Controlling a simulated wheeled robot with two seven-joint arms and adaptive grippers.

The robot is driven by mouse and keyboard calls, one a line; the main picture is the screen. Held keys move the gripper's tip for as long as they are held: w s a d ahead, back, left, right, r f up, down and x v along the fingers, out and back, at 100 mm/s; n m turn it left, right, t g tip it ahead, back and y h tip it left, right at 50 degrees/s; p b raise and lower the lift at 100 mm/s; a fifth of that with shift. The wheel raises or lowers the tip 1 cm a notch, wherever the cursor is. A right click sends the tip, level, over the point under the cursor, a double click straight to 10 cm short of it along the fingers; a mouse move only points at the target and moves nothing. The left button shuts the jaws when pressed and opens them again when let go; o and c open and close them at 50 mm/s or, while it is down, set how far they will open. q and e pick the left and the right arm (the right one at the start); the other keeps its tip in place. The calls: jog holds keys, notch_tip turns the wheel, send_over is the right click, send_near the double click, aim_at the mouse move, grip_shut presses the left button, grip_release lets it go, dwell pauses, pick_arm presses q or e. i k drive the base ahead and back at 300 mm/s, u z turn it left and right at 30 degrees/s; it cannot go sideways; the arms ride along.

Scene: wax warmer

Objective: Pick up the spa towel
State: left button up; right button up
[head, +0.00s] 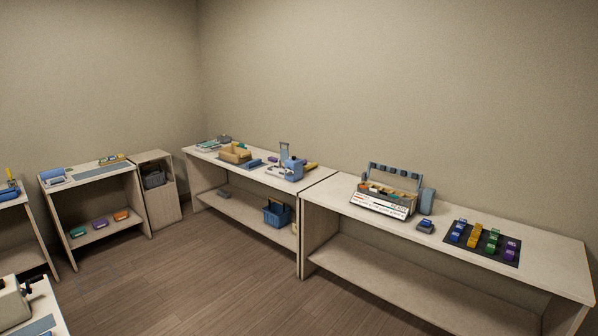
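No thing in the head view can be made out for certain as the spa towel. A small light-blue item (52,174) lies at the left end of the left table, and it is too small to tell whether it is cloth. Another blue item (9,192) lies on the table at the far left edge, partly cut off by the frame. Neither of my grippers is in view.
A long bench (325,187) runs along the back and right, holding a wooden box (235,153), a blue device (293,169), a rack (394,178) and a dark mat (484,260) with colored blocks. A blue basket (276,215) sits below. The wooden floor (205,270) is clear.

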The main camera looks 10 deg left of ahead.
aim_at(254, 163)
jog(key=u, duration=0.05)
jog(key=i, duration=1.95)
jog(key=u, duration=0.35)
jog(key=i, duration=2.45)
jog(key=u, duration=0.75)
jog(key=i, duration=1.7)
jog(key=u, duration=0.2)
